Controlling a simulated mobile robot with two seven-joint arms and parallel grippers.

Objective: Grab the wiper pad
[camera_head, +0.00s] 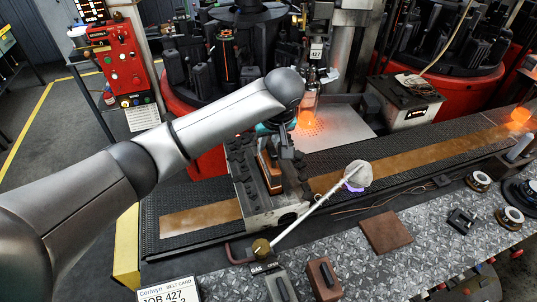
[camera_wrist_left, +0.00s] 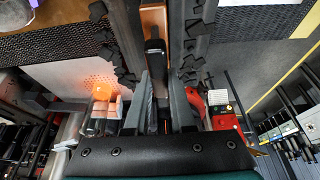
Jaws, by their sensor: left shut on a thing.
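My left gripper (camera_head: 283,150) reaches down over the open dark mould block (camera_head: 243,178) on the conveyor. In the left wrist view its fingers (camera_wrist_left: 155,75) are shut on a black upright handle (camera_wrist_left: 154,48). A copper-brown block (camera_wrist_left: 153,18) shows beyond the handle; the brown block also shows in the mould in the head view (camera_head: 268,173). I cannot tell for certain whether this is the wiper pad. A similar brown block with a black handle (camera_head: 324,279) lies at the front bench edge. The block's underside is hidden. My right gripper is not in view.
A brown flat square (camera_head: 386,232) lies on the tread-plate bench (camera_head: 425,240). A glowing orange gob (camera_head: 307,119) hangs close behind the gripper. A black-topped box (camera_head: 405,100) stands behind the belt.

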